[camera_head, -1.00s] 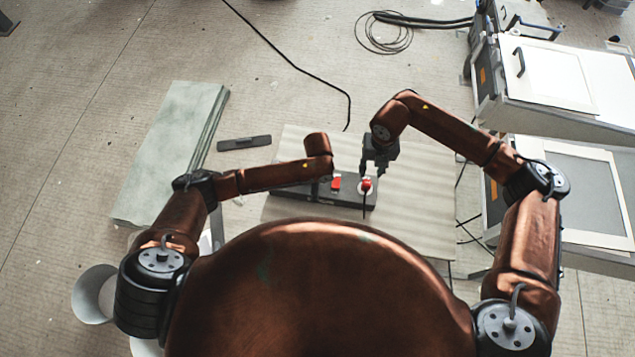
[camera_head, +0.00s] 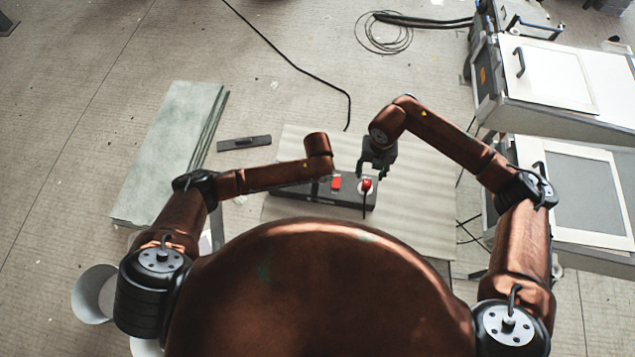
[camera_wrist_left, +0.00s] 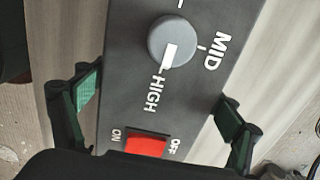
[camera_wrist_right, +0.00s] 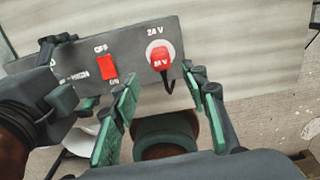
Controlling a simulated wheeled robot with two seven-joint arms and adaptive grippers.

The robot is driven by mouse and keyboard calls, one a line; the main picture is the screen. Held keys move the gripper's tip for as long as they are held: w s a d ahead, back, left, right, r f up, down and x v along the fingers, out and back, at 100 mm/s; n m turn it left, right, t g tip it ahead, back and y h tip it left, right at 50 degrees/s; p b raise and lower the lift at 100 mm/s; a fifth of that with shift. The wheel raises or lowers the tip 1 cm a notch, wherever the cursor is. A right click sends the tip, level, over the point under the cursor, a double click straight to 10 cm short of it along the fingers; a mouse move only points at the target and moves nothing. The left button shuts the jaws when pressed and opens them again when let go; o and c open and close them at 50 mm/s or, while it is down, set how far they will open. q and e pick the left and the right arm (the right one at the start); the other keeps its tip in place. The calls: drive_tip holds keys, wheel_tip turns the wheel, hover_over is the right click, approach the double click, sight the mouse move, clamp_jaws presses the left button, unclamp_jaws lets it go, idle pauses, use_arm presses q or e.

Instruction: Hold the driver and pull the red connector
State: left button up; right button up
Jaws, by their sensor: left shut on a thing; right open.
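The driver (camera_head: 328,195) is a dark box lying on the board, with a grey knob (camera_wrist_left: 172,42) and a red switch (camera_wrist_left: 146,147). My left gripper (camera_wrist_left: 158,100) is shut on the driver, with a finger along each long side; in the head view my left arm hides most of it. The red connector (camera_wrist_right: 160,58) sits in the round 24 V socket at the driver's right end, its black cable hanging down; it also shows in the head view (camera_head: 366,183). My right gripper (camera_wrist_right: 162,82) is open and empty, close to the connector, its fingers to either side.
The driver lies on a pale corrugated board (camera_head: 420,215). White cabinets (camera_head: 560,75) are at the right. Loose cables (camera_head: 385,35) lie on the floor behind.

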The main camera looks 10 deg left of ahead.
sight(367, 182)
drive_tip(key=shift+f+m, duration=0.3)
drive_tip(key=shift+f, duration=0.05)
drive_tip(key=shift+f, duration=0.15)
drive_tip(key=shift+f, duration=4.35)
drive_tip(key=shift+c, duration=0.2)
clamp_jaws()
drive_tip(key=shift+r, duration=0.15)
drive_tip(key=shift+r, duration=2.85)
drive_tip(key=shift+r, duration=0.15)
